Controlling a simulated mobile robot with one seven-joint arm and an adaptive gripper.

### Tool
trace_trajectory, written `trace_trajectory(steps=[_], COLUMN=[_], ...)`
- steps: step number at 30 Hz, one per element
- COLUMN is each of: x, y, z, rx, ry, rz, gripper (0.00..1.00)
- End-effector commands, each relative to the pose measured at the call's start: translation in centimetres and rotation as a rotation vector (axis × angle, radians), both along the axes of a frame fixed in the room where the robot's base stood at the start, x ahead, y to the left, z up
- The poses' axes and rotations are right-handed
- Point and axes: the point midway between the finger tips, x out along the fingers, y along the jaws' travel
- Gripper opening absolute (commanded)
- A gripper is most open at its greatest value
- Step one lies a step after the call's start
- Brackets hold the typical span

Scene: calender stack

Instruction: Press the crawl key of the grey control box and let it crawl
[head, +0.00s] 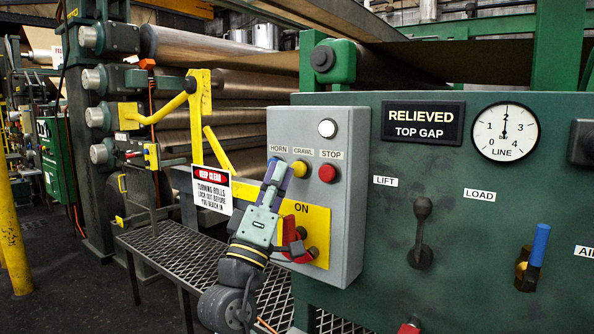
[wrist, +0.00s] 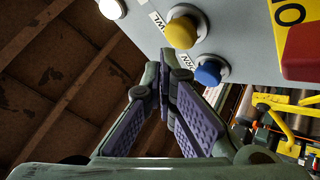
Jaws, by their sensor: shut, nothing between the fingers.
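The grey control box (head: 345,210) faces me in the head view, with labels HORN, CRAWL and STOP. The yellow crawl key (head: 300,168) sits under its label, just right of my gripper (head: 274,168). In the wrist view the yellow crawl key (wrist: 181,33) and the blue horn key (wrist: 208,73) are both clear. My gripper (wrist: 164,72) is shut and empty, its fingertips below and left of the crawl key in that picture. I see a gap there and no contact. In the head view my gripper hides the horn key.
A red STOP button (head: 327,173) is right of the crawl key and a white lamp (head: 327,128) above. A red rotary switch (head: 297,243) on a yellow ON plate is below. A yellow guard arm (head: 213,147) and KEEP CLEAR sign (head: 212,190) stand left. A dial (head: 505,131) is right.

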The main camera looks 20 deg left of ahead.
Motion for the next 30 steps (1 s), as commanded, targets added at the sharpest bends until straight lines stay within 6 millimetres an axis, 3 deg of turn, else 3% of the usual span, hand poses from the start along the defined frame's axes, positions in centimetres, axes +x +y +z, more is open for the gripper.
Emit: trace_trajectory(steps=[30], x=[0.82], y=[-0.31], z=[-0.01], rx=[-0.001], ry=[0.0], rz=[-0.001], gripper=[0.0])
